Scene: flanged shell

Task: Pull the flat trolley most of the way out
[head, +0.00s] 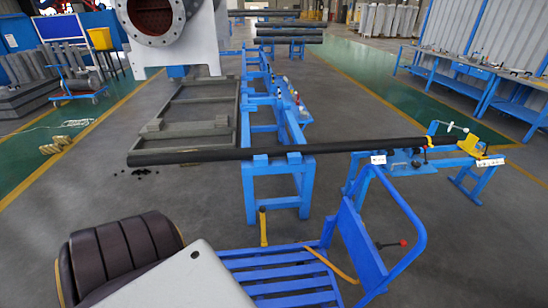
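A blue flat trolley (285,274) with a slatted deck stands at the bottom middle, its lower part cut off by the picture edge. Its upright blue push handle (420,232) rises at the deck's right end. Part of the deck's left side is hidden behind a pale grey shape in the foreground. Neither of my grippers shows in the head view, and nothing is seen touching the trolley handle.
A long dark pipe (240,152) lies across blue stands (278,185) just behind the trolley. A dark brown padded seat (125,250) is at the lower left. A yellow post (263,228) stands behind the deck. Grey floor (475,250) is clear at the right.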

